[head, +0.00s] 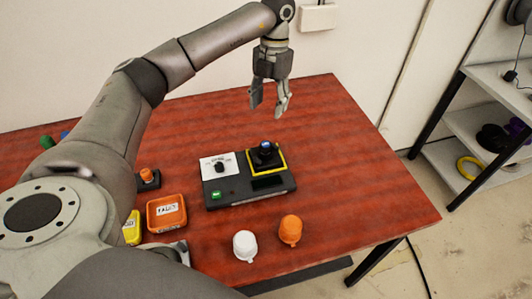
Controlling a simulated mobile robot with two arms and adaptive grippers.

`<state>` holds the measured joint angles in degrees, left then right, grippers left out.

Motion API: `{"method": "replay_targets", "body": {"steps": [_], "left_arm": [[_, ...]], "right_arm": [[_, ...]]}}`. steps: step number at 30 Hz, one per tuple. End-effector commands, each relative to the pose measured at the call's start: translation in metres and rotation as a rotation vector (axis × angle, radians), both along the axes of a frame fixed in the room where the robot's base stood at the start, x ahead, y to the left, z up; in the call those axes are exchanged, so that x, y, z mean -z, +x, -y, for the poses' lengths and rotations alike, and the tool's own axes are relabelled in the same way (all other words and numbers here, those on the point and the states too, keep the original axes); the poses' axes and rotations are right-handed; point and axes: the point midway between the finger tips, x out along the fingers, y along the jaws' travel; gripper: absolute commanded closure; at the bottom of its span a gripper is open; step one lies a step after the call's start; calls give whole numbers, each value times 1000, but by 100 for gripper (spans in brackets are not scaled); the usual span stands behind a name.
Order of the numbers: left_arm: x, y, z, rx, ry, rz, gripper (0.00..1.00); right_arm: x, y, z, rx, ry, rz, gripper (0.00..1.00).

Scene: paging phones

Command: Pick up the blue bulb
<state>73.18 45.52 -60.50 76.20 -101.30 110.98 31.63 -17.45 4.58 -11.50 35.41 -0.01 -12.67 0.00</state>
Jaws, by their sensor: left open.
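A small blue bulb (266,147) stands in a black socket with a yellow square border, on the right part of a dark control box (248,197). My left gripper (269,106) hangs above the table, behind and above the bulb. Its fingers point down, spread apart with nothing between them. Another small blue object (64,135) shows at the far left of the table beside a green one (47,142); both are partly hidden by my arm, so I cannot tell their shape. My right gripper is not in view.
The box also has a white dial panel (218,167) and a green button. An orange labelled tray (166,213) and a yellow tray (132,228) lie left. White (245,245) and orange (290,230) caps stand in front. The table (370,190) is clear on the right.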

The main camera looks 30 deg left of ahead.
Motion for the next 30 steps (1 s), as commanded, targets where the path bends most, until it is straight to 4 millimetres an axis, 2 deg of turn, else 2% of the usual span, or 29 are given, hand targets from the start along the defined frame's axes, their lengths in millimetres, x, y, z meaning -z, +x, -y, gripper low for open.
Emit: {"method": "replay_targets", "body": {"steps": [1, 7, 15, 23, 30], "left_arm": [[14, 0, 0, 0, 0, 0, 48], [30, 0, 0, 0, 0, 0, 48], [65, -7, 1, 0, 0, -3, 48], [87, -11, 2, 0, 1, -2, 48], [119, -22, 7, 0, 0, -3, 48]], "right_arm": [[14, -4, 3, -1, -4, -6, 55], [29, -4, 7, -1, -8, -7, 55], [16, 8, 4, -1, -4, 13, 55], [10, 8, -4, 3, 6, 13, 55], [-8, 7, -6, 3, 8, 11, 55]]}}
